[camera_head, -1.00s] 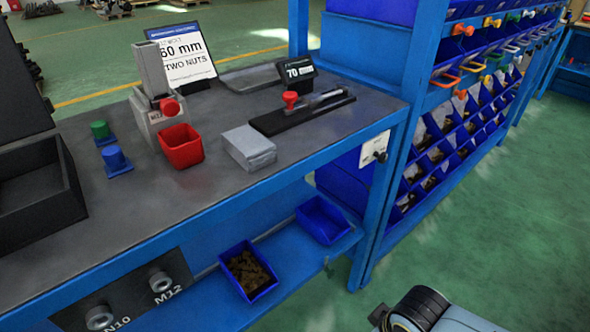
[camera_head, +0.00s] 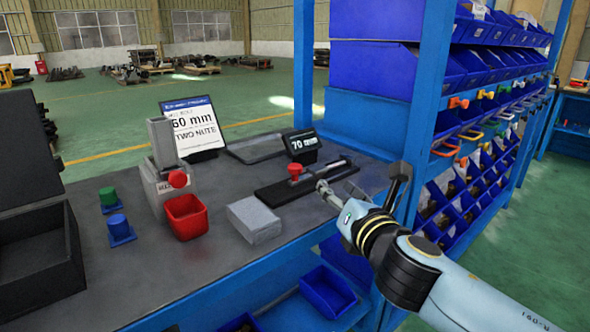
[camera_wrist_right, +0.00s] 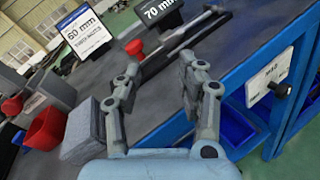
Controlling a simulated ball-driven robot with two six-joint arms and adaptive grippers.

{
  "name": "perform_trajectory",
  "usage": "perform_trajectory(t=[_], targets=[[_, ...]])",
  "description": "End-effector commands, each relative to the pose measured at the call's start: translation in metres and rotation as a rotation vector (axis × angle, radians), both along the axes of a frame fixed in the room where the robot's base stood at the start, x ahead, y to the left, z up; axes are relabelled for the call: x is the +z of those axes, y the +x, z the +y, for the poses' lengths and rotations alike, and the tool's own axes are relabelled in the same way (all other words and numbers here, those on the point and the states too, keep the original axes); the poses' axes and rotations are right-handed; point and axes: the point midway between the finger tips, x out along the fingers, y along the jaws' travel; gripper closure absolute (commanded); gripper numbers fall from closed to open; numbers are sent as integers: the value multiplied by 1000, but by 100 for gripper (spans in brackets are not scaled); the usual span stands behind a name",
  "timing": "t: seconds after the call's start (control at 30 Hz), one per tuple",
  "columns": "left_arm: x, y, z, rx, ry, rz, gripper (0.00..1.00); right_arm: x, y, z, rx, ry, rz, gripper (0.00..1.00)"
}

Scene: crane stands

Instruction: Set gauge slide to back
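The gauge is a black rail (camera_head: 275,193) on the bench with a red knob (camera_head: 295,171) on its slide and a metal rod at its right end. Its small display (camera_head: 301,145) reads 70 mm. The red knob also shows in the right wrist view (camera_wrist_right: 133,47), beyond the left finger. My right gripper (camera_head: 322,186) reaches in from the right, near the front of the rail. In the right wrist view its two fingers (camera_wrist_right: 160,65) stand apart with nothing between them. The gripper looks apart from the knob. My left gripper is not in view.
A grey block (camera_head: 254,219) lies left of the rail's front. A red bin (camera_head: 186,216) and a grey press-like device (camera_head: 165,180) stand farther left. A sign (camera_head: 193,130) reads 60 mm. A blue rack (camera_head: 419,100) stands right of the bench.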

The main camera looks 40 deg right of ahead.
Motion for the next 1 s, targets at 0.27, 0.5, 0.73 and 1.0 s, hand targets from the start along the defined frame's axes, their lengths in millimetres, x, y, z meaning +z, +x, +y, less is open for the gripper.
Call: perform_trajectory(t=[0.27,0.5,0.73,1.0], targets=[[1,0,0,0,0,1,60,4,28,22,172,-448,40,61],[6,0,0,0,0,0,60,5,68,15,171,-449,40,61],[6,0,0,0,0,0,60,4,110,7,170,-445,40,61],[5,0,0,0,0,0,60,3,129,3,170,-444,42,61]])
